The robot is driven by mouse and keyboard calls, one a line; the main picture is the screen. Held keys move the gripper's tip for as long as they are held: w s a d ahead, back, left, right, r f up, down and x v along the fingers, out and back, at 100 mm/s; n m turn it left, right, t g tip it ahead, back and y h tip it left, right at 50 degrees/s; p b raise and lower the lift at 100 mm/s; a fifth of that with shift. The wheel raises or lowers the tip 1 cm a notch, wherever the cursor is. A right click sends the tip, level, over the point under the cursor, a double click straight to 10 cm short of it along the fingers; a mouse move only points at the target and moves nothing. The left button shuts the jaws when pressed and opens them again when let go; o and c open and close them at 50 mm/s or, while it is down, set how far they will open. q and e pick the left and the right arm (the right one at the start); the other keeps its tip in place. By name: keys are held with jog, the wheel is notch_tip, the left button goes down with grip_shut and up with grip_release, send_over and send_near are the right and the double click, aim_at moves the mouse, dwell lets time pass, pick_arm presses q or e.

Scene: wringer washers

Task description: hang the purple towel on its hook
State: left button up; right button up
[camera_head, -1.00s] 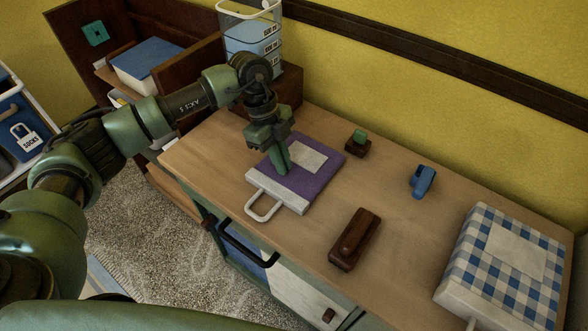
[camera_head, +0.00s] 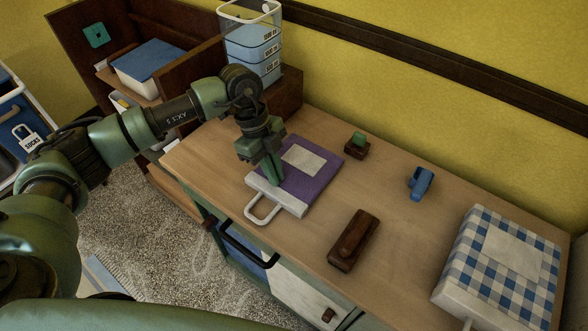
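The purple towel (camera_head: 312,181) lies flat on the wooden worktop, with a pale patch on top and a white band along its near-left edge. A white loop (camera_head: 262,212) sticks out from that band over the worktop's front edge. My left gripper (camera_head: 274,182) points down at the towel's left part, close to the white band. Its fingers overlap in this view, so I cannot tell whether they are open or touching the towel. I cannot make out a hook for the purple towel. My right gripper is not in view.
On the worktop (camera_head: 405,242) are a brown wooden block (camera_head: 354,240), a small brown piece with a green top (camera_head: 357,146), a blue object (camera_head: 420,183) and a blue-checked folded cloth (camera_head: 506,262). Stacked blue bins (camera_head: 252,45) stand behind my arm. A yellow wall closes the back.

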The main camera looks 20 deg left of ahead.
pick_arm(q)
jog(key=shift+s+a+p, duration=0.35)
jog(key=shift+s, duration=0.6)
jog(key=shift+s+a+p, duration=0.35)
jog(key=shift+s, duration=0.6)
jog(key=shift+s+a+p, duration=0.35)
jog(key=shift+s, duration=0.6)
notch_tip(320, 180, up, 7)
jog(key=p, duration=0.5)
